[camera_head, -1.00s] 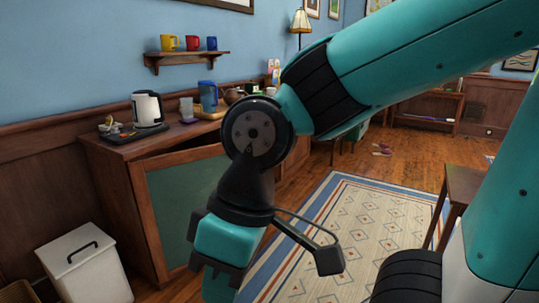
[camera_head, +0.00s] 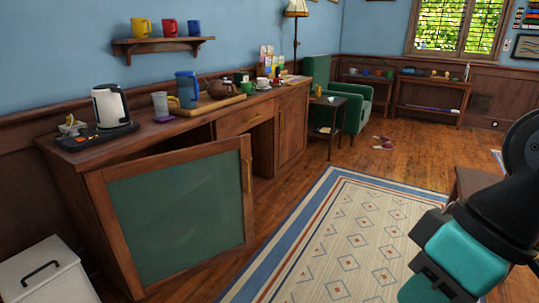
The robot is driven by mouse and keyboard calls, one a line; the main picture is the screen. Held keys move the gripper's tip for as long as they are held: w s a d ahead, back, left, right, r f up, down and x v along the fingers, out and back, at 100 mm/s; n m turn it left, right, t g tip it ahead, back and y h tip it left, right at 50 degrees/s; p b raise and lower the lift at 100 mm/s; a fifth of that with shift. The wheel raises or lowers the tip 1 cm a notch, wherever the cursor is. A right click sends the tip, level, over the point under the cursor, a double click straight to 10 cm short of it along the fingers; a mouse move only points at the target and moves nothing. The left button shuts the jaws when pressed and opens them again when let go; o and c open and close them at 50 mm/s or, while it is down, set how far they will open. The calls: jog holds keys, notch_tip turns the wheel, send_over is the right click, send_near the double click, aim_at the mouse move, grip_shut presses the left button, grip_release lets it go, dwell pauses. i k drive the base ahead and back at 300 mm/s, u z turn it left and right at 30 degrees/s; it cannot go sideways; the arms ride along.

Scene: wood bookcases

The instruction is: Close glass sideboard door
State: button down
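The sideboard (camera_head: 75,158) stands along the left wall. Its glass door (camera_head: 180,215) has a wood frame around a dark green pane and stands partly open, swung out from the front. A brass handle (camera_head: 248,176) is on the door's right edge. A dark gap shows between the door's top edge and the cabinet. My gripper (camera_head: 432,282) is at the bottom right, well to the right of the door and apart from it. Its fingertips are cut off or unclear, so I cannot tell whether it is open.
A kettle (camera_head: 110,106), a blue pitcher (camera_head: 187,90) and a teapot (camera_head: 220,88) stand on the sideboard top. A white bin (camera_head: 48,275) is at the lower left, near the door's hinge side. A patterned rug (camera_head: 350,235) lies on open floor between the door and my gripper.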

aim_at(177, 222)
jog(key=i, duration=1.2)
jog(key=u, duration=1.9)
